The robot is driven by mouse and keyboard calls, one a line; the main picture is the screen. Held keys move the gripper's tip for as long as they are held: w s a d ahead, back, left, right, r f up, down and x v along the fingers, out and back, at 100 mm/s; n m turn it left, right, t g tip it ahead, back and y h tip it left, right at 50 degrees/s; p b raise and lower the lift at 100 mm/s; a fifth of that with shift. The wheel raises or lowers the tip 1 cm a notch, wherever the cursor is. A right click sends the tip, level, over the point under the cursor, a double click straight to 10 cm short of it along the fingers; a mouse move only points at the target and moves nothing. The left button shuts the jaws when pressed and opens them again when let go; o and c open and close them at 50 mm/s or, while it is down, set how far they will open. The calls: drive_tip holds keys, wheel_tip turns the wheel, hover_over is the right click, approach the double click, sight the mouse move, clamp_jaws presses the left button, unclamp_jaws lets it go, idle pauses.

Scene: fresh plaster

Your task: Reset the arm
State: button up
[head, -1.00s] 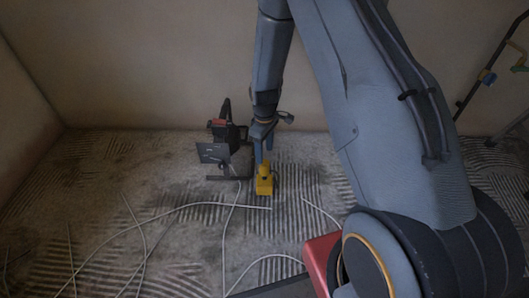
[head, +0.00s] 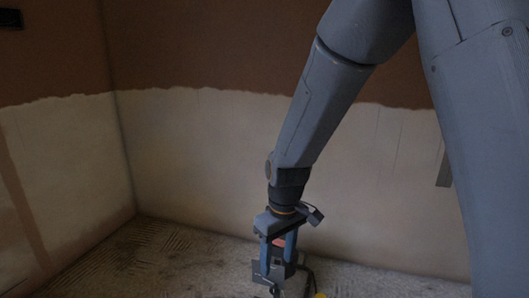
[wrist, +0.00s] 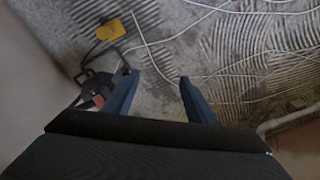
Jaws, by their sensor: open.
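My gripper (head: 278,262) hangs pointing down in front of the back wall in the head view. Its two blue fingers are apart, with nothing held between them. In the wrist view my gripper (wrist: 157,78) is also open and empty, with the floor below it. My arm reaches in from the upper right of the head view, its forearm slanting down to the gripper.
A yellow object (wrist: 110,29) lies on the ridged floor (wrist: 230,50). A dark device with a red part (wrist: 93,90) stands near it, partly behind the left finger. Pale cables cross the floor. A half-plastered wall (head: 200,150) rises behind.

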drive_tip(key=s+a+r, duration=0.2)
drive_tip(key=s+r, duration=0.2)
drive_tip(key=s, duration=0.4)
drive_tip(key=s+a+r+m+y, duration=0.1)
drive_tip(key=s+r, duration=0.3)
drive_tip(key=s, duration=0.4)
drive_tip(key=s+a+r, duration=0.2)
drive_tip(key=s+r, duration=0.3)
drive_tip(key=s, duration=0.4)
drive_tip(key=d+r+m+h+p, duration=0.1)
drive_tip(key=d+r+m+p, duration=0.2)
drive_tip(key=d+r+p, duration=0.7)
drive_tip(key=d+r+m+p, duration=0.3)
drive_tip(key=d+r+p, duration=0.8)
drive_tip(key=p, duration=1.5)
drive_tip(key=shift+w+r+m+h+p, duration=0.3)
drive_tip(key=shift+w+r+h+p, duration=0.1)
drive_tip(key=shift+r, duration=2.45)
